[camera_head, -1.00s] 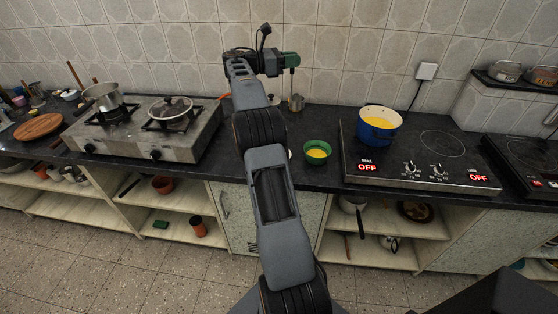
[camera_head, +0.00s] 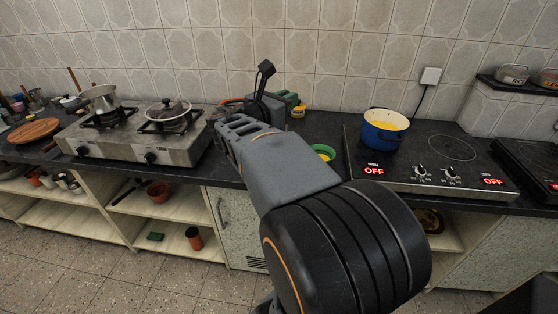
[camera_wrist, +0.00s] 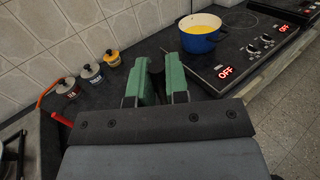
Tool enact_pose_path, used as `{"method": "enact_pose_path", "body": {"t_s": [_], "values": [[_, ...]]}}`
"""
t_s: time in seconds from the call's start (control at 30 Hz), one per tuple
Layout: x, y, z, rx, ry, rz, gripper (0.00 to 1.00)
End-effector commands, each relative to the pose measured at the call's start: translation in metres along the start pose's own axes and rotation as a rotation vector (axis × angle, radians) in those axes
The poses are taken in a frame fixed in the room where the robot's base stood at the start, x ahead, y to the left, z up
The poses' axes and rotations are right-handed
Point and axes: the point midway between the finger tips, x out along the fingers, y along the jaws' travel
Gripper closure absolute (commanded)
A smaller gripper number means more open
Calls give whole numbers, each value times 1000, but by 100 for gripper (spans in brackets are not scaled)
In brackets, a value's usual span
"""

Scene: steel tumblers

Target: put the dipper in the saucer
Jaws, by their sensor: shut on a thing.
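My gripper (camera_head: 288,99) is low over the back of the counter, partly hidden by my own arm in the head view. In the wrist view its two green fingers (camera_wrist: 158,76) are close together, shut on the dipper. A thin dark bar (camera_wrist: 163,50) shows just beyond the fingers; I cannot tell if it is the dipper's handle. The dipper's cup is hidden in both current views. I cannot make out the saucer; my arm and gripper cover that part of the counter.
A green bowl with yellow contents (camera_head: 325,151) is partly hidden by my arm. A blue pot (camera_head: 384,129) stands on the black induction hob (camera_head: 430,172) to the right. Several small lidded jars (camera_wrist: 92,74) line the wall. A steel gas stove (camera_head: 135,140) is at left.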

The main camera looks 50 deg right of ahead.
Motion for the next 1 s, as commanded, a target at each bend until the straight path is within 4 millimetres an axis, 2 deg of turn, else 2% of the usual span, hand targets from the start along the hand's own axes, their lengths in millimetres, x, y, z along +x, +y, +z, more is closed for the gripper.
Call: {"method": "enact_pose_path", "body": {"t_s": [0.13, 0.23, 0.53, 0.6, 0.8, 1.0], "values": [[1, 6, -20, -3, 1, 32, 100], [10, 20, -28, -3, 1, 52, 100], [58, 77, -62, -3, 2, 56, 100], [66, 85, -76, -5, 3, 56, 100], [80, 103, -102, -2, 1, 57, 100], [86, 110, -113, 0, 0, 57, 100]]}}
